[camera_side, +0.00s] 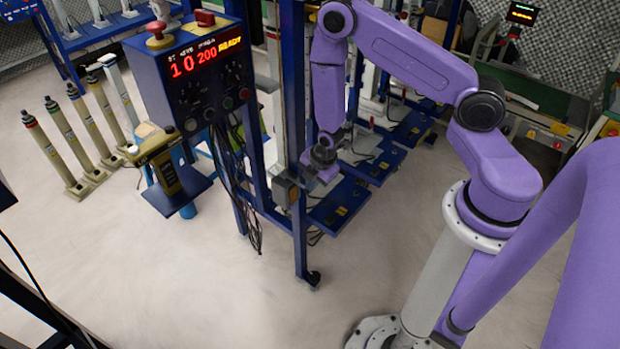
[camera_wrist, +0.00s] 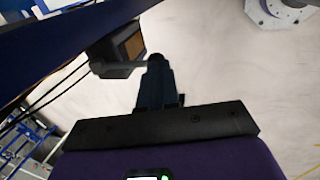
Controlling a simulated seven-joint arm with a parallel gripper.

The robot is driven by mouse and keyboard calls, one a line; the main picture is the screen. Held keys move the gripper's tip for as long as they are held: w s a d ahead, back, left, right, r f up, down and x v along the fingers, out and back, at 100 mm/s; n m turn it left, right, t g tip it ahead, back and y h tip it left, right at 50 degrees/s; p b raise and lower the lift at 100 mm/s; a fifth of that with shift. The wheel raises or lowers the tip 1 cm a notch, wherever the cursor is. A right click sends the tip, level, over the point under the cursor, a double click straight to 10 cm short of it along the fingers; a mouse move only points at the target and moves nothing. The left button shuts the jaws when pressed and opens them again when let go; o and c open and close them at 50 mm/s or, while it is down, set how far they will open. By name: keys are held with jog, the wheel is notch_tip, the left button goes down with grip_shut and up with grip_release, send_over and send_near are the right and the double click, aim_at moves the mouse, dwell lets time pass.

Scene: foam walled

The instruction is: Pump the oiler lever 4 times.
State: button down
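The oiler appears in the wrist view as a dark box (camera_wrist: 118,55) with an amber window, at the upper left. Its lever (camera_wrist: 125,66) looks like a thin grey bar running right from the box to a dark end at my gripper's tip. My gripper (camera_wrist: 155,62) shows there as one dark narrow shape, with its fingers seen edge-on, so I cannot tell whether they hold the lever. In the side view my gripper (camera_side: 324,158) points down beside a blue post, close to a small grey box (camera_side: 286,190) that is probably the oiler. The lever cannot be made out there.
A blue control box (camera_side: 195,80) with a red display and buttons stands left of my gripper, with loose cables (camera_side: 236,170) hanging below. The blue post (camera_side: 297,120) is close to my wrist. Blue shelves (camera_side: 340,200) lie behind. The front floor is clear.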

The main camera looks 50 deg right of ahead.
jog(key=shift+r, duration=0.7)
jog(key=v, duration=1.3)
jog(key=shift+w+r, duration=0.25)
jog(key=shift+r, duration=0.2)
dwell(2.2)
jog(key=m+t+y, duration=0.2)
jog(key=m, duration=0.5)
send_over(296, 181)
jog(key=shift+f, duration=0.75)
